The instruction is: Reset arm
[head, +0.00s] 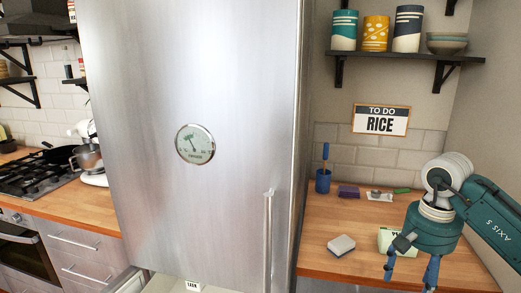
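My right arm (490,215) comes in from the right edge. It ends in a teal and white wrist over the right counter. My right gripper (411,270) points down with its two blue fingers apart, and nothing shows between them. The fingertips run close to the bottom of the picture. A pale green box-like item (386,238) sits behind the gripper, partly hidden by it. I cannot tell whether they touch. My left arm and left gripper do not show.
A tall steel fridge (185,75) with a vertical handle (268,240) fills the middle. The wooden counter (325,215) holds a grey-white sponge-like block (341,245), a blue cup (323,181) and a purple item (348,191). A shelf (400,57) hangs above. A stove (35,172) stands left.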

